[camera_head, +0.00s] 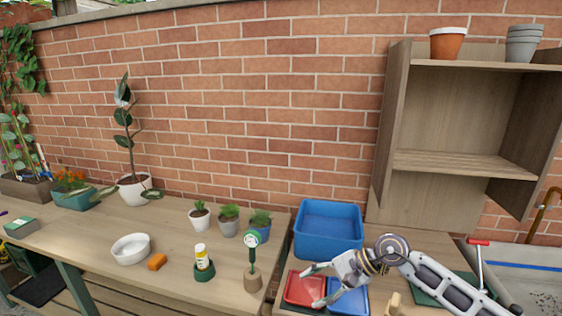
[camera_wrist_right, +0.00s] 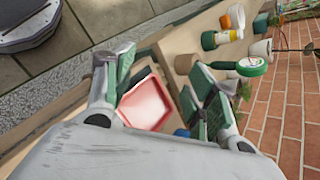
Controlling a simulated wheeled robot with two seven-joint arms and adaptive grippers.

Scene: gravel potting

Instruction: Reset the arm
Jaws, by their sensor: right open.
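My right arm comes in from the right in the head view, and its gripper (camera_head: 312,287) is open and empty above a red tray (camera_head: 293,289). In the right wrist view, the two fingers of the gripper (camera_wrist_right: 160,76) stand wide apart, with the red tray (camera_wrist_right: 146,104) showing between them. A small blue tray (camera_head: 352,300) lies beside the red one, partly hidden by the gripper. My left gripper is not in view.
A large blue bin (camera_head: 328,231) stands just behind the gripper. A wooden shelf (camera_head: 462,165) rises at the back right.

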